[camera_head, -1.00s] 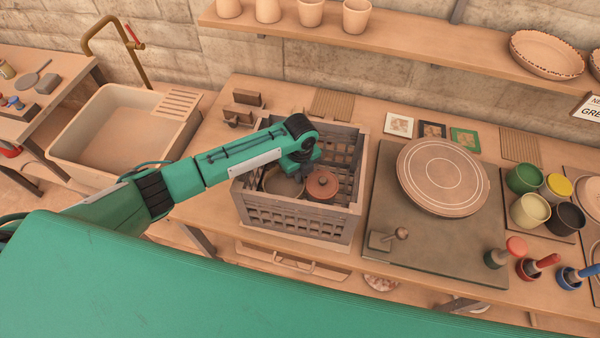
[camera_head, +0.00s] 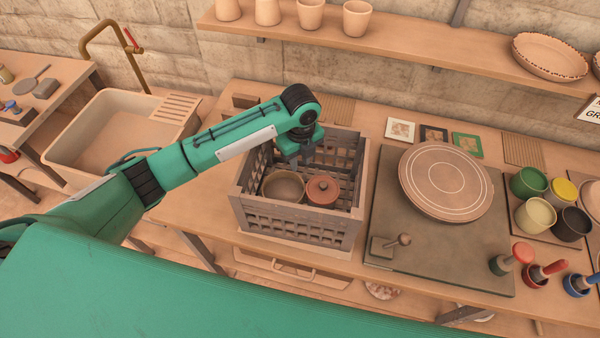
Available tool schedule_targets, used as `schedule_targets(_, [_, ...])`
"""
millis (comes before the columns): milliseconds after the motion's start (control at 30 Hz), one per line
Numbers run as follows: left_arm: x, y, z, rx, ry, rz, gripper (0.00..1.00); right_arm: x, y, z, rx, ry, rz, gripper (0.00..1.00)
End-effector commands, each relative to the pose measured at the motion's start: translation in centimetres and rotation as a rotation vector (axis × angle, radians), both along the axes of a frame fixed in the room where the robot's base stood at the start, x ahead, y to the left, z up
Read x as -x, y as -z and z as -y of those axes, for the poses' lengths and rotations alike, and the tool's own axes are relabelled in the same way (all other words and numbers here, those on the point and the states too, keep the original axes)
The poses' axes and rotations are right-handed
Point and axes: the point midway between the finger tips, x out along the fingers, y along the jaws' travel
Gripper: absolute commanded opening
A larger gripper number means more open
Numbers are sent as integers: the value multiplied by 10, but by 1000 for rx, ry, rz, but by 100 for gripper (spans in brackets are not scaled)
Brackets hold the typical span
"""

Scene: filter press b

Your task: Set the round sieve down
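The round sieve (camera_head: 283,187) shows as a brown, open round pan with a dark inside. It is at the left side inside the grey slatted crate (camera_head: 297,222), beside a reddish lidded pot (camera_head: 322,190). My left gripper (camera_head: 293,160) points down over the back left part of the crate, behind and above the sieve. It looks clear of the sieve's near rim; its fingertips are small and dark, so I cannot tell their opening or whether they touch the far rim. My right gripper is out of view.
A pottery wheel (camera_head: 445,180) on a dark board stands right of the crate. Several glaze cups (camera_head: 532,213) and brushes are at the far right. A sink (camera_head: 105,140) is at the left. A shelf (camera_head: 400,45) with pots runs along the wall.

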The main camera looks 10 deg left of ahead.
Motion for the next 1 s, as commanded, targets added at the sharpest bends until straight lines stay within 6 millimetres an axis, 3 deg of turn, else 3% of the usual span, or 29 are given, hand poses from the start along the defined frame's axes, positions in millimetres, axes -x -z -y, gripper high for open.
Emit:
schedule_targets(233, [0,-25,0,-1,0,1,25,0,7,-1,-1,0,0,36])
schedule_targets(767, [0,-27,0,-1,0,-1,25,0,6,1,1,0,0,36])
schedule_targets(867, [0,-33,0,0,0,0,25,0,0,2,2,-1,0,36])
schedule_targets(1000, [0,-58,0,0,0,0,25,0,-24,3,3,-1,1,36])
